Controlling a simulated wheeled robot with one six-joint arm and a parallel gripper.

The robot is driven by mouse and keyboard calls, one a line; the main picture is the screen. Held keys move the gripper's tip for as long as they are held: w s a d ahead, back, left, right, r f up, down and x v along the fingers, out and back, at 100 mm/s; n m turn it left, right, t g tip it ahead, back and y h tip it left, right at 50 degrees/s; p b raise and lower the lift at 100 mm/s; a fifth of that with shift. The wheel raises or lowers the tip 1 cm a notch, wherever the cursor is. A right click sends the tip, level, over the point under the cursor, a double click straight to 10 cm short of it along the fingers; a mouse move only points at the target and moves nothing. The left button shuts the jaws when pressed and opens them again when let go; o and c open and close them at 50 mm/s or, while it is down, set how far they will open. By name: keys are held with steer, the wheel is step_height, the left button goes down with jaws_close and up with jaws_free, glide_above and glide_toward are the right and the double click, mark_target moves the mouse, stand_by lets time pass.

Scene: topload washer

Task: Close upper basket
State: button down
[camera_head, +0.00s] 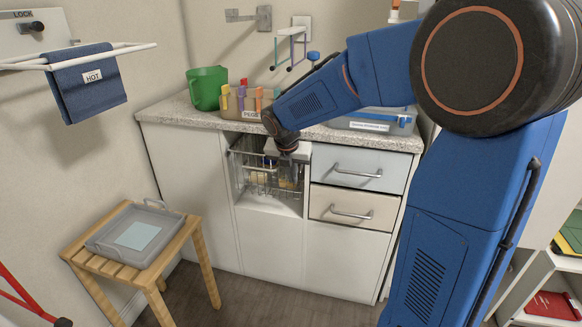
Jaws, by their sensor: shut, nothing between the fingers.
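The upper basket (262,181) is a wire basket in an open bay of the white cabinet, under the countertop and left of the drawers. Some yellowish content shows inside it, too small to tell. My gripper (290,172) points down at the right part of the basket, in front of the bay. Its fingers look shut and hold nothing. I cannot tell whether they touch the wire. My wrist and forearm hide part of the bay's top edge and the basket's back.
Two drawers (345,188) with bar handles are right of the bay. A peg box (246,103) and a green bucket (207,88) stand on the countertop (170,108). A wooden stool (187,240) with a grey tray (160,219) stands front left. The floor before the cabinet is clear.

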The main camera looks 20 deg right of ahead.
steer(key=shift+w+d+f, duration=0.1)
steer(key=shift+w+d, duration=0.5)
steer(key=shift+w, duration=0.25)
steer(key=shift+w+d+f, duration=0.1)
steer(key=shift+w+d, duration=0.5)
steer(key=shift+w, duration=0.25)
steer(key=shift+w+d+r, duration=0.15)
steer(key=shift+w+d, duration=0.5)
steer(key=shift+w, duration=0.35)
